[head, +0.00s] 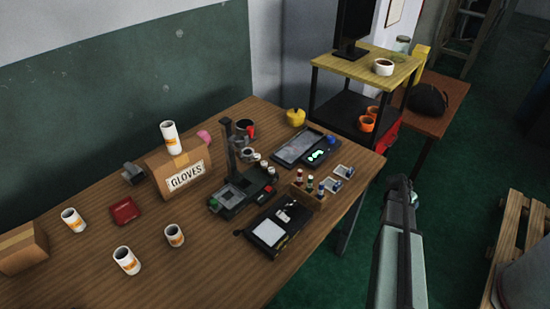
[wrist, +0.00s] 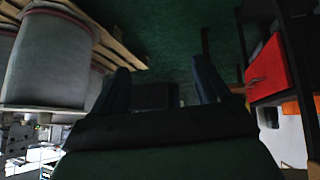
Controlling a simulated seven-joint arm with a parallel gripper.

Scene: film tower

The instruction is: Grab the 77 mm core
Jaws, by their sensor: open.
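Several white hollow cores with orange labels show in the head view. One core (head: 169,138) stands on top of the GLOVES box (head: 179,176). Others stand on the wooden table: one core (head: 73,220) at the left, one core (head: 127,260) at the front, and a smaller-looking core (head: 174,235) to its right. The size print is too small to read, so I cannot tell which is 77 mm. My gripper (wrist: 160,86) is open and empty in the wrist view, its two fingers apart over green floor. My arm is right of the table, away from the cores.
A red tray (head: 125,211) lies between the cores and the GLOVES box. A plain cardboard box (head: 22,249) sits at the left. A black device with a column (head: 240,190) and small bottles fill the table's right half. A shelf cart (head: 375,68) stands behind; a pallet (head: 515,235) lies right.

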